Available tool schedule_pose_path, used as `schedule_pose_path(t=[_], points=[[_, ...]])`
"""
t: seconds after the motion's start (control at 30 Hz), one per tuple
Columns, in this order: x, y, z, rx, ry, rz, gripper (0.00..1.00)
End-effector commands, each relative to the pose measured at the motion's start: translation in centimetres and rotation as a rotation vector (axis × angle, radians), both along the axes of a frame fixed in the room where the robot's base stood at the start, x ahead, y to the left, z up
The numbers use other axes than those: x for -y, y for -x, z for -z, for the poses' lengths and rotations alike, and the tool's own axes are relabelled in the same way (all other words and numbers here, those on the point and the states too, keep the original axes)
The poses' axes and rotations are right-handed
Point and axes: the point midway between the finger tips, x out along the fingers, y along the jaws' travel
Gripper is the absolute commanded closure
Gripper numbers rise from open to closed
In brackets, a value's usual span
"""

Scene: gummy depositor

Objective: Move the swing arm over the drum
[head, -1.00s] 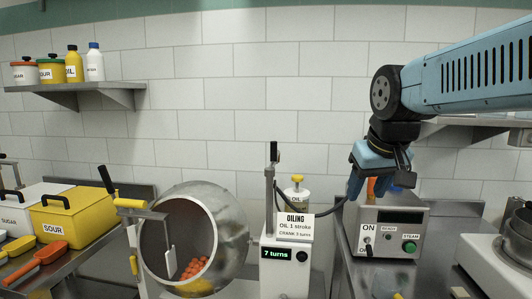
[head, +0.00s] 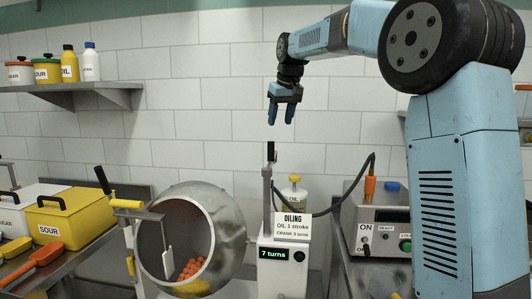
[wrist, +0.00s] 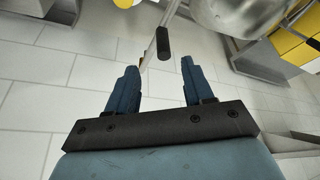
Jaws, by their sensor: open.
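The drum (head: 232,232) is a round steel pan with its mouth facing front left and orange gummies (head: 189,268) inside. A metal post with a black grip (head: 270,152) stands upright just right of the drum, on the white control unit. A metal bar with a yellow handle (head: 127,204) and a hanging plate is at the drum's left. Which of these is the swing arm, I cannot tell. My gripper (head: 281,119) is open and empty, pointing down above the black grip. In the wrist view, the black grip (wrist: 163,43) shows beyond my open fingertips, apart from them.
The control unit's display (head: 273,254) reads 7 turns, below an OILING sign (head: 292,226). A black hose curves right to an orange nozzle (head: 370,187) by the steam box (head: 383,226). A yellow SOUR bin (head: 70,219) is left. The wall space around my gripper is clear.

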Motion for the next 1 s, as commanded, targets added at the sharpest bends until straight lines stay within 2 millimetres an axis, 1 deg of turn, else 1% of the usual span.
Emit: schedule_pose_path(t=[0.03,0.1,0.27,0.37,0.47,0.9,1.0], points=[[-0.3,-0.9,0.1,-0.003,-0.005,-0.007,0.48],[-0.6,-1.7,0.1,-0.006,-0.009,-0.013,0.48],[-0.9,-2.5,0.5,-0.009,-0.013,-0.02,0.48],[-1.1,-2.8,1.3,-0.01,-0.013,-0.022,0.48],[-1.3,-3.3,2.6,-0.01,-0.013,-0.022,0.48],[-2.4,-6.0,9.7,-0.01,-0.012,-0.021,0.48],[-2.6,-6.4,11.0,-0.01,-0.013,-0.02,0.48]])
